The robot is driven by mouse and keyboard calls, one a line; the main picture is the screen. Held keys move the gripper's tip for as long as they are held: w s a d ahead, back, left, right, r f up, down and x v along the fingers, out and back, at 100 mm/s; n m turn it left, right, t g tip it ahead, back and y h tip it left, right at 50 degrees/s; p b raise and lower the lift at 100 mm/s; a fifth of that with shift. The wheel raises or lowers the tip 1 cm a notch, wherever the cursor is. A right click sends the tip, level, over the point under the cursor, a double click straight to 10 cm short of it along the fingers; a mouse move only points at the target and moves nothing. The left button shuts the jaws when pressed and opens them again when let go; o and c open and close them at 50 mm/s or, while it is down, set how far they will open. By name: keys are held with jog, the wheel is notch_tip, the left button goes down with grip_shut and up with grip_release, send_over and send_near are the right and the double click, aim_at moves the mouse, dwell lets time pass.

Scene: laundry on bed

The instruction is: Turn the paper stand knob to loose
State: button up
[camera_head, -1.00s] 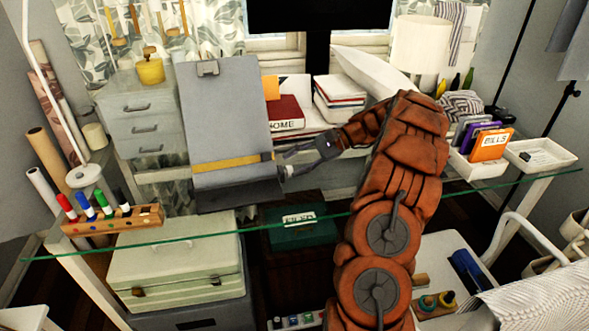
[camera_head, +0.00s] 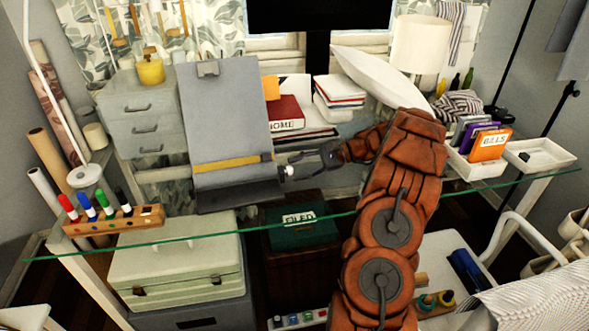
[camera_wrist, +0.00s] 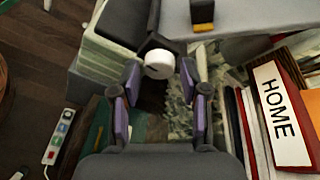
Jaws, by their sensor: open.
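The paper stand (camera_head: 229,115) is a tall grey board with a clip at its top and a yellow band across its lower part. Its small white round knob (camera_head: 290,171) sticks out at the lower right side. In the wrist view the knob (camera_wrist: 159,64) sits at the fingertips, roughly centred between them; I cannot tell whether either finger touches it. My gripper (camera_head: 305,162) is open, just right of the knob. In the wrist view its purple-padded fingers (camera_wrist: 160,80) stand apart on both sides.
The stand is on a glass desk (camera_head: 200,235). Red and white books (camera_head: 286,113) lie behind my gripper. A marker rack (camera_head: 112,220) is at the left, and a tray of bills folders (camera_head: 478,163) at the right. A light green case (camera_head: 175,268) is below.

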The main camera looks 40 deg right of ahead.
jog(key=shift+w+a+f, duration=0.2)
jog(key=shift+w+a, duration=0.1)
jog(key=shift+a, duration=0.35)
jog(key=shift+c, duration=0.3)
grip_shut()
jog(key=shift+f, duration=0.1)
